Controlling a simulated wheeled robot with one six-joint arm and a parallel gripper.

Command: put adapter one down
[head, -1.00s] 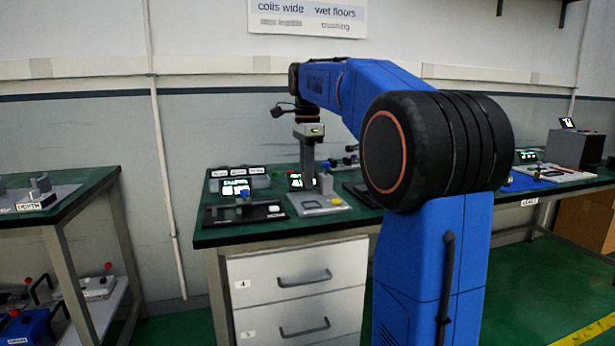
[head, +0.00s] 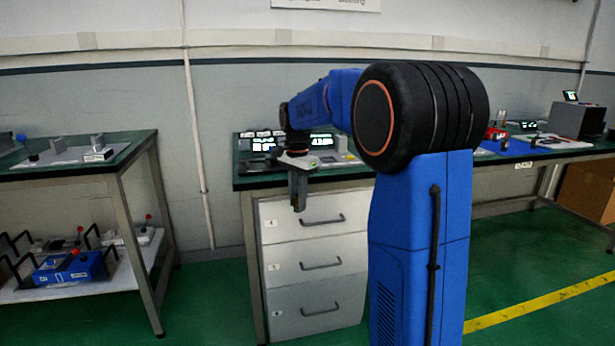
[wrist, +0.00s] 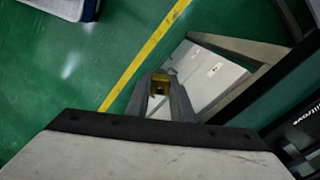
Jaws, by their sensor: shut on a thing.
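My gripper (head: 298,203) points down in front of the drawer unit, below the bench top's front edge. In the wrist view my gripper (wrist: 162,98) is shut on a small brass-coloured piece (wrist: 160,86), which I take to be adapter one. It has a dark hole in the middle and sits between the fingertips. In the head view the piece is too small to make out. Green floor and the white drawer fronts lie beyond the fingers in the wrist view.
The green bench (head: 246,183) carries lit displays (head: 322,139) and stands over white drawers (head: 318,224). A second table (head: 128,158) at left holds a grey plate with blocks; its lower shelf holds a blue box (head: 72,268). Open floor lies between them.

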